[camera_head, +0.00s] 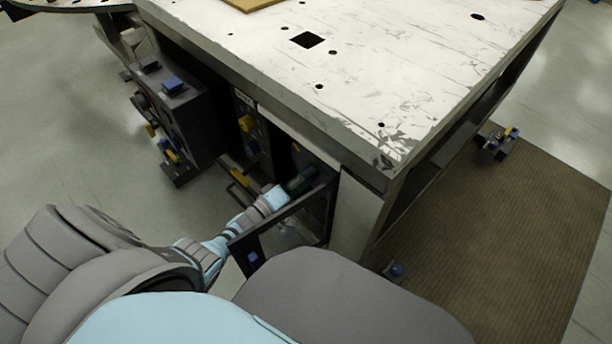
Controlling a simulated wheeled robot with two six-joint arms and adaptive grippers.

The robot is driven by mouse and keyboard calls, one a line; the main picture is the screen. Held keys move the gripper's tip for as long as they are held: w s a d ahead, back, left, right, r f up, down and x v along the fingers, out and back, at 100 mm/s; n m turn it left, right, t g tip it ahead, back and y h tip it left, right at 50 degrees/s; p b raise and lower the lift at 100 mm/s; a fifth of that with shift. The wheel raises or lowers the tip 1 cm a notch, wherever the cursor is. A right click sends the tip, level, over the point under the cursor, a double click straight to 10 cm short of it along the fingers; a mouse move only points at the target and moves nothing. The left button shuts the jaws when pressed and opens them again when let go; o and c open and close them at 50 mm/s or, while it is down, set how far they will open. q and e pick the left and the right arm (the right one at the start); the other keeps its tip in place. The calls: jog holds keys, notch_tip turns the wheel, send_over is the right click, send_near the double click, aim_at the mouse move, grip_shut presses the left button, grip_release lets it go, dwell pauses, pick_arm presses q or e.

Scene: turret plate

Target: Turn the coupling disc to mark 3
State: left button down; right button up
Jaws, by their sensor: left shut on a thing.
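My left gripper (298,186) is at the end of the pale blue and grey arm, under the front edge of the white-topped table (270,22). It reaches into an open bay behind a dark hinged frame or door (282,220). It is shut on a part in the shadow there. That part is too small and covered to name. I cannot make out the coupling disc, its marks or mark 3. My right gripper is not in view.
The table's worn overhanging edge is close above my left gripper. A dark box with blue and yellow parts (178,105) stands left of the bay. Yellow handles (247,123) show between them. A brown ribbed mat (510,220) lies at right. Floor at far left is clear.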

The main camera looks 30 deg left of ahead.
pick_arm(q)
jog(key=c, duration=1)
grip_release()
jog(key=v, duration=1.2)
